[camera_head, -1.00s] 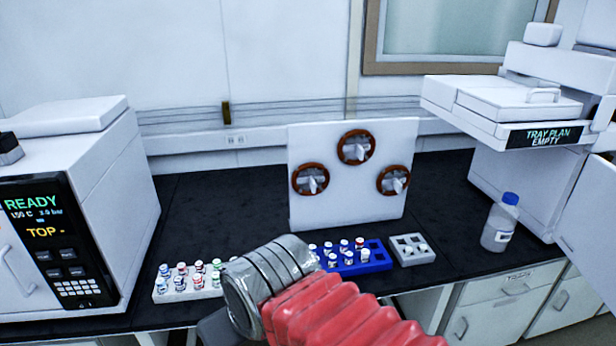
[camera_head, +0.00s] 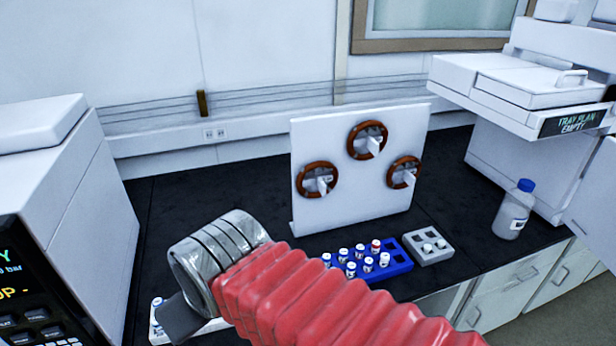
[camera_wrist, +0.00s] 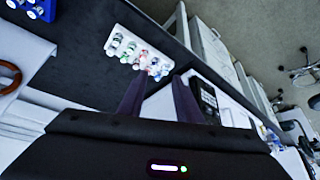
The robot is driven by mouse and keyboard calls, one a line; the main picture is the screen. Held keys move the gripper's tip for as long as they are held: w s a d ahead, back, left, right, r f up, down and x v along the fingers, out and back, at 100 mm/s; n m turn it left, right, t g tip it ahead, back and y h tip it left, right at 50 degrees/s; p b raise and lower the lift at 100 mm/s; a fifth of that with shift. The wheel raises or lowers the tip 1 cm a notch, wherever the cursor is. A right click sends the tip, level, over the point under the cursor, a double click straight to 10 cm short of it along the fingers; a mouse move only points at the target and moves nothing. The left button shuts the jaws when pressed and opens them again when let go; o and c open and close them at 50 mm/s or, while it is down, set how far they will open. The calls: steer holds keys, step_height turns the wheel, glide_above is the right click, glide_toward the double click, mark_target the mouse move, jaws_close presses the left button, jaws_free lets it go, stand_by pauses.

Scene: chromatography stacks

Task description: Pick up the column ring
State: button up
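Three brown column rings hang on the pegs of an upright white panel (camera_head: 345,205): an upper middle ring (camera_head: 355,138), a left ring (camera_head: 301,181) and a right ring (camera_head: 391,175). Which one the task means cannot be told. Part of one brown ring (camera_wrist: 9,78) shows at the left edge of the wrist view. My gripper (camera_wrist: 156,86) is open, with two dark fingers apart and nothing between them. It is apart from the rings.
A blue vial rack (camera_head: 400,258) and a small grey rack (camera_head: 442,253) stand before the panel. A white vial tray (camera_wrist: 119,35) lies near the bench's front edge. A white instrument (camera_head: 85,180) is at left. A blue-capped bottle (camera_head: 513,215) stands at right. The bench behind my arm is clear.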

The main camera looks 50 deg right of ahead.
steer(key=shift+w, duration=0.3)
steer(key=w+d+f+m+t+h, duration=0.15)
steer(key=w+d, duration=0.25)
steer(key=d, duration=0.5)
steer(key=w+d+f+m+t+h, duration=0.1)
steer(key=w+d+h, duration=0.1)
steer(key=w+d, duration=0.45)
steer(key=w+d+f+m+t+h, duration=0.1)
steer(key=w+d+t+h, duration=0.1)
steer(key=d, duration=0.9)
steer(key=s+d+f+m+t+h, duration=0.1)
steer(key=s+d+f+t+h, duration=0.1)
steer(key=s+d, duration=0.3)
steer(key=s+d+f+m+t+h, duration=0.1)
steer(key=s+d+f+t, duration=0.2)
steer(key=d, duration=0.8)
steer(key=s, duration=0.2)
steer(key=shift+s+f+m+h, duration=0.15)
steer(key=shift+s+m+h, duration=0.15)
steer(key=shift+m+h, duration=0.05)
